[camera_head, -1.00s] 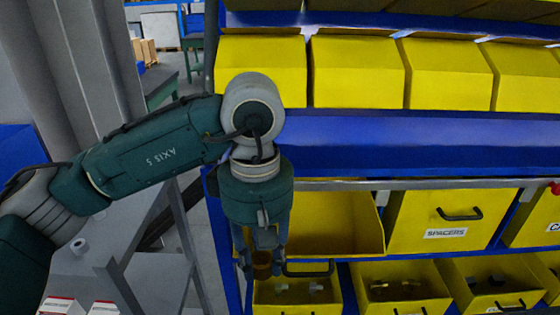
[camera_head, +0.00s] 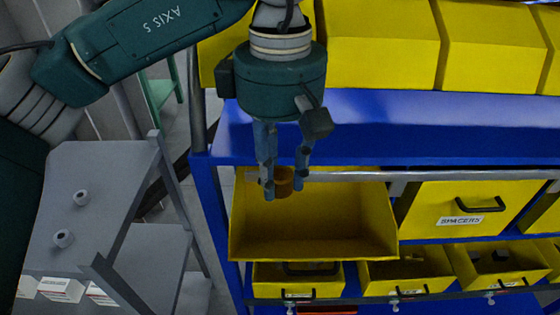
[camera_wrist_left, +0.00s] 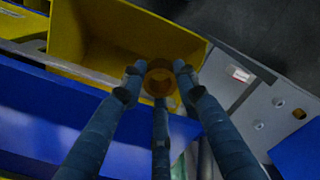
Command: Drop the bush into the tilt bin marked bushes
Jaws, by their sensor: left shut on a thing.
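My left gripper (camera_head: 283,184) points down and is shut on the bush (camera_head: 283,180), a small brown-orange ring. The bush also shows between the fingers in the left wrist view (camera_wrist_left: 160,80). In the head view, gripper and bush are in front of or over the back part of an open, tilted yellow bin (camera_head: 313,247); the exact height above it is hard to tell. The bin's open inside also shows in the left wrist view (camera_wrist_left: 110,45), and it looks empty. No label is readable on this bin. My right gripper is not in view.
A closed yellow bin marked SPACERS (camera_head: 460,221) is to the right. Lower open bins (camera_head: 405,288) hold small parts. A blue shelf ledge (camera_head: 400,125) and yellow bins (camera_head: 380,50) are above. A grey cart (camera_head: 110,190) with small rings stands left.

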